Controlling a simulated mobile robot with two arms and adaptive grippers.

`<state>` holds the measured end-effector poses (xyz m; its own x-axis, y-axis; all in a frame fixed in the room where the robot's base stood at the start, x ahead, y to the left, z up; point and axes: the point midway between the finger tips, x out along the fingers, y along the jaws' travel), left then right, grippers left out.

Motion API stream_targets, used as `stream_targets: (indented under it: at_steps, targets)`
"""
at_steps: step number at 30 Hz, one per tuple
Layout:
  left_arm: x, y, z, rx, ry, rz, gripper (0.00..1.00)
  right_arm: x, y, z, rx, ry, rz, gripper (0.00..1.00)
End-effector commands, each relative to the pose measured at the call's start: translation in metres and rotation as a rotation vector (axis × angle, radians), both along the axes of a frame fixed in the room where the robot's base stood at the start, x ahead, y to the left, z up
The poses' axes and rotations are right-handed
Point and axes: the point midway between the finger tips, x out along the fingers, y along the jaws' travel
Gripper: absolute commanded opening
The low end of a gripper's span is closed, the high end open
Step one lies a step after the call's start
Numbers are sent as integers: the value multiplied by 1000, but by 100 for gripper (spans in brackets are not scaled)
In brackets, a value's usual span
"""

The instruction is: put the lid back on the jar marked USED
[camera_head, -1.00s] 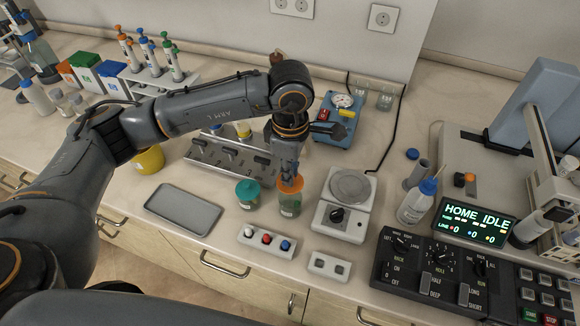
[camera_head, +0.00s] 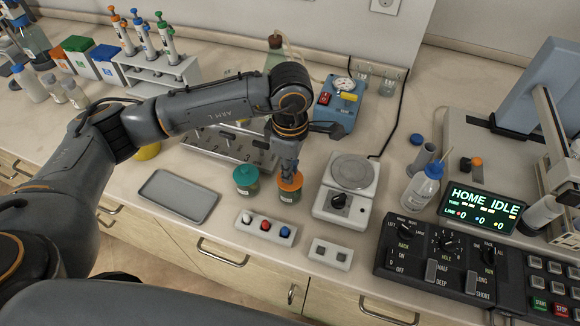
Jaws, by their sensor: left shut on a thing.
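My left gripper (camera_head: 289,170) is shut on an orange lid (camera_head: 291,182) and points straight down. The lid is level and appears to rest on the mouth of a glass jar (camera_head: 288,196) with a pale label; I see no gap, but cannot tell whether it is fully seated. The label is too small to read. A similar jar (camera_head: 247,189) with a teal lid (camera_head: 245,174) stands just left of it, apart from it. My right gripper is not in view.
A grey tray (camera_head: 179,195) lies to the left, and a metal rack (camera_head: 205,143) stands behind the jars. A button box (camera_head: 266,227) is in front. A white scale-like device (camera_head: 346,195) stands close on the right, with a wash bottle (camera_head: 421,189) beyond it.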

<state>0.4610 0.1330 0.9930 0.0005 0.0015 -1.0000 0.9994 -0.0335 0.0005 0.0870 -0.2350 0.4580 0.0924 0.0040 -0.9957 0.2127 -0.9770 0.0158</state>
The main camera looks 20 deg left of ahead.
Motion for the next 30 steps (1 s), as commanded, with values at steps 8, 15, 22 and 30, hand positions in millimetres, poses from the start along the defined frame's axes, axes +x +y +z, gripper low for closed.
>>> stream_targets:
  at_steps: [8,15,22,30]
  targets:
    - [0,0,0,0,0,0,0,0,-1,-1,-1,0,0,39]
    - [0,0,-1,0,-1,0,0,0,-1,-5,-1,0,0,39]
    - [0,0,0,0,0,0,0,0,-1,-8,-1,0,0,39]
    - [0,0,0,0,0,0,0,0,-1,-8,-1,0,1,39]
